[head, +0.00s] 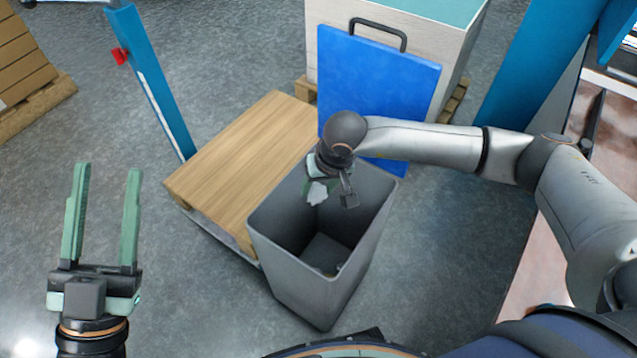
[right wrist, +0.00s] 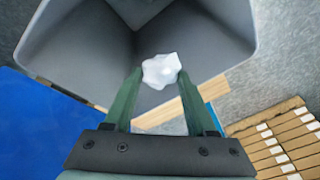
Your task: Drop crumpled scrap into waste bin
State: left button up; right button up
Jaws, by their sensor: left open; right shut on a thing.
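A grey open-topped waste bin (head: 352,278) stands in the middle of the head view. My right gripper (head: 320,195) reaches over the bin's far side from the right. It is shut on a crumpled white scrap (head: 317,194), held at the bin's mouth. The right wrist view shows the scrap (right wrist: 161,70) between the two green fingertips, with the bin's inner walls (right wrist: 78,45) behind it. My left gripper (head: 103,190) is open and empty, over the floor at the left. Something small lies at the bin's bottom, too unclear to name.
A wooden-topped platform (head: 235,150) stands against the bin's left side. A blue panel with a handle (head: 375,85) stands behind the bin, before a pale block on a pallet. A blue post (head: 150,80) rises at left. Floor at the lower left is clear.

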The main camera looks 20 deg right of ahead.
pick_arm(q)
jog(key=shift+s+d+r+m+h+b, duration=0.15)
jog(key=shift+s+r+m+h+b, duration=0.2)
jog(key=shift+s+r+m+h, duration=0.55)
jog(key=shift+s+d+r+m+h+b, duration=0.1)
jog(key=shift+s+r+m+h+b, duration=0.2)
jog(key=shift+s+r+m+h, duration=0.6)
pick_arm(e)
jog(key=shift+f, duration=1.25)
pick_arm(q)
jog(key=shift+w+f+n, duration=0.2)
jog(key=shift+f+n, duration=0.05)
jog(key=shift+n, duration=0.05)
pick_arm(e)
jog(key=o, duration=1.4)
jog(key=shift+r, duration=0.3)
jog(key=p+v, duration=0.1)
jog(key=v, duration=0.1)
jog(key=shift+s+d+r, duration=0.1)
jog(key=shift+r, duration=0.25)
pick_arm(q)
jog(key=w+a+f+n+g+y+p, duration=0.1)
jog(key=w+f+n+g+y+p, duration=0.1)
jog(key=w+f+n+y, duration=0.4)
jog(key=shift+w+a+f+y, duration=0.25)
jog(key=shift+f+y, duration=0.55)
jog(key=shift+f, duration=1.45)
pick_arm(e)
jog(key=shift+v, duration=4.65)
